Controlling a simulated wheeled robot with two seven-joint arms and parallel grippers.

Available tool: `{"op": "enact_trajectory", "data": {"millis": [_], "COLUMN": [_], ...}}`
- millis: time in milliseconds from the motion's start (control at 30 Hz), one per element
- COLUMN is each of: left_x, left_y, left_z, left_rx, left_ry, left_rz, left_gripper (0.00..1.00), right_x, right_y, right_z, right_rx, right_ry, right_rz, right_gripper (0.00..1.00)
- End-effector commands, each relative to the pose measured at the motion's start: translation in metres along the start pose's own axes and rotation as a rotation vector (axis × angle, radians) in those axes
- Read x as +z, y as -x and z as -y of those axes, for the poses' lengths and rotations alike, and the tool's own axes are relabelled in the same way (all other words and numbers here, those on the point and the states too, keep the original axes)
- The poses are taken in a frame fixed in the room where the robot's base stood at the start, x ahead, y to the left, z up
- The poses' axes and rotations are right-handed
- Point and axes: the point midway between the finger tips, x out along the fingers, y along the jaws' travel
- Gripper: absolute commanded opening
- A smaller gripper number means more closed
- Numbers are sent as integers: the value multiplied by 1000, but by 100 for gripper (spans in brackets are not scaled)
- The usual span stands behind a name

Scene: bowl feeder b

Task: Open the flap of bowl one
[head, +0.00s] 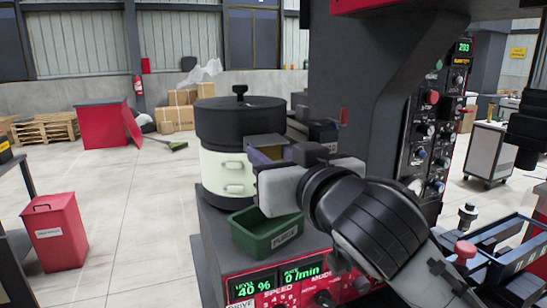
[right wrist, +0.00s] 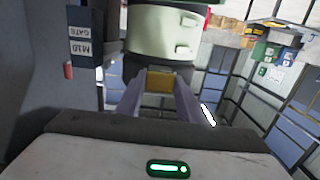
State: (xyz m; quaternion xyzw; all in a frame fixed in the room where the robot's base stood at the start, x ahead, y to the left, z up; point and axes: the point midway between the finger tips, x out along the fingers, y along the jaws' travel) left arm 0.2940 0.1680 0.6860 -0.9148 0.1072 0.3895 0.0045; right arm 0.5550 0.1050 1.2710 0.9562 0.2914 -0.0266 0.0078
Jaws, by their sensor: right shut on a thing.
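Bowl one is a feeder bowl with a black lid (head: 240,115) and a cream body (head: 214,172), standing on the dark machine base; its cream body also shows at the top of the right wrist view (right wrist: 160,35). The flap is a small plate with a yellow-brown face (head: 270,153) at the bowl's right side; it also shows in the right wrist view (right wrist: 160,82). My right gripper (right wrist: 160,90) is shut on the flap, with one finger at each side. The gripper and wrist hide part of the flap's surroundings. My left gripper is not in view.
A green bin (head: 263,232) stands on the base, below my right gripper. A dark column with a control panel (head: 425,135) rises behind my right arm. A display panel (head: 275,282) is at the front. The floor at left is open, with a red bin (head: 55,235).

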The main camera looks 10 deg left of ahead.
Motion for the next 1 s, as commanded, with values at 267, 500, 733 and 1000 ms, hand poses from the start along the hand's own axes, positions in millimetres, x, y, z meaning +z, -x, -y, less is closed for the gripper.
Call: {"op": "enact_trajectory", "data": {"millis": [267,500,733,1000], "left_x": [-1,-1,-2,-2], "left_y": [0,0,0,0], "left_z": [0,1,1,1], "left_rx": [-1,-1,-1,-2], "left_ry": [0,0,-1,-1], "left_rz": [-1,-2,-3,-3], "left_gripper": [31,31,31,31], "right_x": [-15,-16,-16,-16], "right_y": [-2,-2,-2,-2], "right_z": [0,0,0,0], "right_rx": [1,0,-1,-1], "right_ry": [-2,2,2,1], "right_rz": [214,268,267,266], "right_gripper": [12,12,41,53]}}
